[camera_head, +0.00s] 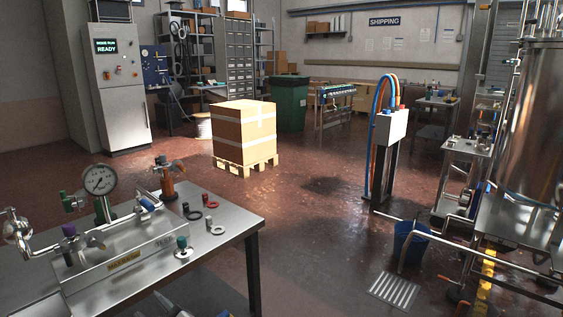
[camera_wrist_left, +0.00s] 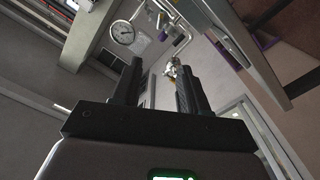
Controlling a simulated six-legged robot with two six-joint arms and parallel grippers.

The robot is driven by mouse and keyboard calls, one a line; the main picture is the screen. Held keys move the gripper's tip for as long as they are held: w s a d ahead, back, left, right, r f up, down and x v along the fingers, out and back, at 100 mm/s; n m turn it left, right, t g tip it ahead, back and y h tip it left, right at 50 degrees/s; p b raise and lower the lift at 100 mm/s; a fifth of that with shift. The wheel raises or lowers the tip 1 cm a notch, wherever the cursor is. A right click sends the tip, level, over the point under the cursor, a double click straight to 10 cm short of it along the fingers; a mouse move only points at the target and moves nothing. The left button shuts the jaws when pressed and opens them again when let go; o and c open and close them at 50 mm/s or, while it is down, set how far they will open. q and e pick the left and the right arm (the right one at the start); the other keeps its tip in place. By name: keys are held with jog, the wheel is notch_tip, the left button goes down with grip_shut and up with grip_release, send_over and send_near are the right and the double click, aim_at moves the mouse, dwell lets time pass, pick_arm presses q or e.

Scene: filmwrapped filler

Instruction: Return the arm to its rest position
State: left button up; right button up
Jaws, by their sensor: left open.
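My left gripper (camera_wrist_left: 156,78) fills the lower middle of the left wrist view. Its two dark fingers stand apart with nothing between them. In the head view a small grey part of it shows at the bottom edge, beside the metal workbench (camera_head: 232,228). The gauge (camera_wrist_left: 122,32) and pipe fittings of the bench rig show beyond the fingers in the wrist view, apart from them. My right gripper is in neither view.
A test rig with a dial gauge (camera_head: 100,180) stands on the bench. A wrapped carton stack (camera_head: 244,132) on a pallet (camera_head: 246,166) stands mid-floor. A blue bucket (camera_head: 411,243) and steel tank (camera_head: 530,130) stand right.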

pick_arm(q)
jog(key=s+a+f+m+g, duration=0.1)
jog(key=s+a+f, duration=0.1)
jog(key=a+f, duration=0.45)
jog(key=s+d+f+m+g+h, duration=0.1)
jog(key=s+d+f+m+h, duration=0.25)
jog(key=f, duration=0.45)
jog(key=s+d+f+m+g+h, duration=0.1)
jog(key=s+d+f+m+h, duration=0.1)
jog(key=d+f+h, duration=0.45)
jog(key=s+d+f+m+g+h, duration=0.1)
jog(key=s+f+m+h, duration=0.15)
jog(key=f, duration=0.65)
jog(key=s+d+f+m+g+h, duration=0.25)
jog(key=s+d+g, duration=0.2)
jog(key=s, duration=0.35)
jog(key=s+d+f+m+g+h, duration=0.1)
jog(key=s+d+m+g+h, duration=0.2)
jog(key=s+d, duration=0.45)
notch_tip(320, 180, up, 16)
jog(key=a+p, duration=0.1)
jog(key=p, duration=1.5)
jog(key=shift+s+a+f, duration=0.25)
jog(key=shift+s+a, duration=0.1)
jog(key=shift+a, duration=0.05)
jog(key=shift+f+n, duration=0.1)
jog(key=shift+n, duration=0.15)
